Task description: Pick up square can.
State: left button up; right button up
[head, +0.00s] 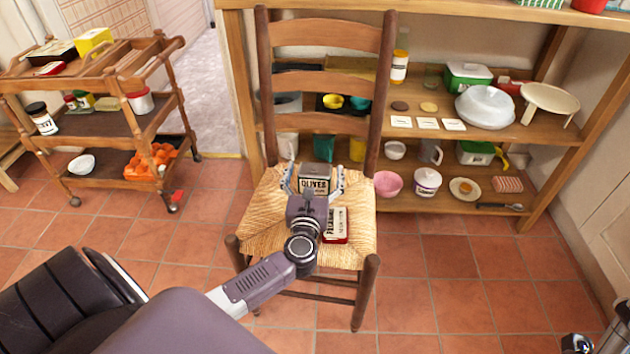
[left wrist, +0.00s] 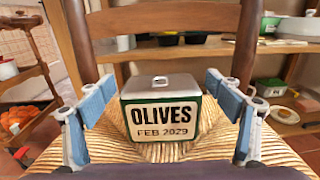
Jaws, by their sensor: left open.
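The square can (head: 315,171) is a boxy green can with a grey lid and a handle. It stands upright on the woven chair seat (head: 262,215). In the left wrist view its label reads OLIVES FEB 2029 (left wrist: 162,121). My left gripper (head: 314,178) is open, with one blue-padded finger on each side of the can. In the left wrist view gaps show between the can and both fingers (left wrist: 160,98). Part of my right gripper (head: 590,343) seems to show at the lower right corner, cut off by the frame.
A red and white tin (head: 336,226) lies on the seat just right of my left wrist. The chair back (head: 325,80) rises behind the can. A laden wooden shelf (head: 550,125) stands behind, and a trolley (head: 100,125) at left. Tiled floor (head: 440,280) is clear at right.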

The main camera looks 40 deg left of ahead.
pick_arm(q)
jog(key=shift+w, duration=0.1)
jog(key=c, duration=1.5)
jog(key=shift+c, duration=0.4)
jog(key=shift+r, duration=0.1)
